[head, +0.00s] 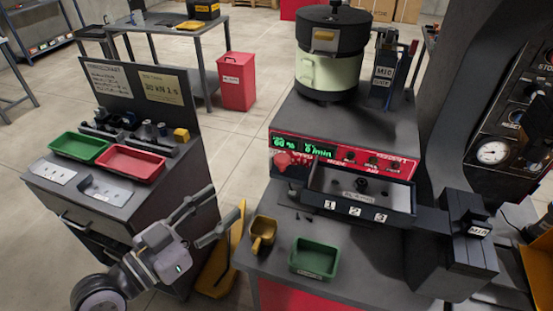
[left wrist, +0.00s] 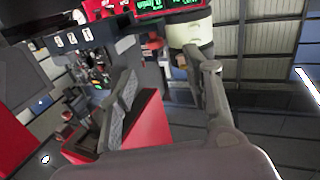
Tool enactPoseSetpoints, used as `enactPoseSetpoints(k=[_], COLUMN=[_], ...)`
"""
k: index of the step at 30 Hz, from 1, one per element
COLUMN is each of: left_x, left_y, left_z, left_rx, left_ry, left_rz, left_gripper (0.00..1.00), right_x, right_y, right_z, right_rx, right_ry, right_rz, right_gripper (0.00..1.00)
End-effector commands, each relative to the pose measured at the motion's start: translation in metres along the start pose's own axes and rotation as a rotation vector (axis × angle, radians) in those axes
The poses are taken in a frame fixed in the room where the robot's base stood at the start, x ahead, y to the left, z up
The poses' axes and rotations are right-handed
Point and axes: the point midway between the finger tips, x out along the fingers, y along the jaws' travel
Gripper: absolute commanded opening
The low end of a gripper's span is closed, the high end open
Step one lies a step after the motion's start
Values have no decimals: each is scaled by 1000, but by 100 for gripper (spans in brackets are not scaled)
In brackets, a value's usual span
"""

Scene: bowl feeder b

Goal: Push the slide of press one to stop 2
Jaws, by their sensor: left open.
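The press (head: 455,120) is a tall dark frame at the right with a round gauge (head: 493,152). A dark rail marked 1, 2 and 3 (head: 355,207) runs along the front of the feeder tray and ends at a dark block (head: 468,232) with a white label, beside the press. I cannot tell which part is the slide. The marked rail also shows tilted in the left wrist view (left wrist: 72,40). My left gripper (head: 222,205) is open and empty, left of the feeder bench and well apart from the rail. My right gripper is not in view.
A yellow scoop (head: 262,233) and a green tray (head: 315,259) sit on the bench front. A bowl feeder (head: 330,65) stands behind the red display panel (head: 340,156). At the left, a cabinet holds a green tray (head: 78,147) and a red tray (head: 131,161). Floor shows between the benches.

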Motion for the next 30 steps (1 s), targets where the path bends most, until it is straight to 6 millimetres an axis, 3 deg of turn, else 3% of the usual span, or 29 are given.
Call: enactPoseSetpoints(k=[5,10,24,30], left_x=[-1,18,120,152], left_y=[12,11,15,15], left_z=[-18,-20,-24,-23], left_rx=[16,14,11,13], left_ry=[29,33,29,28], left_rz=[28,25,27,26], left_gripper=[45,45,45,45], right_x=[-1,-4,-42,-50], right_y=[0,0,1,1], right_z=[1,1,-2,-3], right_rx=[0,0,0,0], right_ry=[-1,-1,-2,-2], right_rz=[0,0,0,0], right_gripper=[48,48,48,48])
